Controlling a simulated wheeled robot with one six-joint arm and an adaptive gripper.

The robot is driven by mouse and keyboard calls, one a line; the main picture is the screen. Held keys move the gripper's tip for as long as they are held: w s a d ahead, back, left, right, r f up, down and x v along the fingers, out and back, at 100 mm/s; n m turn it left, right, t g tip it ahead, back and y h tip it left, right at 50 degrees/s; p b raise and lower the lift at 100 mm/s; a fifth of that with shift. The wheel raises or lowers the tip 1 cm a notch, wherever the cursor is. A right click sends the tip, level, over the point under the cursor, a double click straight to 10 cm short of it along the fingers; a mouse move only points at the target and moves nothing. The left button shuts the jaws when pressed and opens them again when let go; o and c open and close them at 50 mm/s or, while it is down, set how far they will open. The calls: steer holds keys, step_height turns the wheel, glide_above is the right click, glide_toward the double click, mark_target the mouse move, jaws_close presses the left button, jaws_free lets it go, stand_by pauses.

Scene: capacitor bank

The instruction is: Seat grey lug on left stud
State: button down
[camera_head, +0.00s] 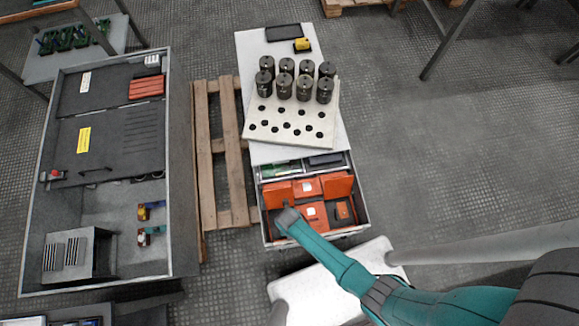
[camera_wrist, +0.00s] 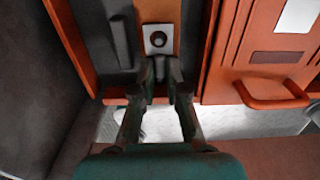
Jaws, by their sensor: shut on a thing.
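In the wrist view my gripper (camera_wrist: 160,82) is shut on a small grey piece (camera_wrist: 159,70), which looks like the grey lug; the fingers cover most of it. Just beyond the fingertips is a light square plate (camera_wrist: 157,40) with a dark round centre, on an orange-brown strip. That round centre may be the left stud; I cannot tell whether the lug touches it. In the head view my gripper (camera_head: 287,216) reaches into the front left of the orange-fitted box (camera_head: 367,222). The stud and lug are hidden there.
A dark grey block (camera_wrist: 110,35) stands close left of the fingers. To the right is an orange panel (camera_wrist: 255,50) with a protruding handle (camera_wrist: 270,95). Behind the box, several black cylinders (camera_head: 285,85) stand on a holed pale board (camera_head: 290,137). An open grey cabinet (camera_head: 182,150) lies left.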

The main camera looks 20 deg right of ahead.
steer(key=shift+s+d+f, duration=0.1)
steer(key=shift+s+f, duration=0.05)
steer(key=shift+f, duration=0.05)
steer(key=c, duration=1.1)
jaws_free()
steer(key=shift+r, duration=0.1)
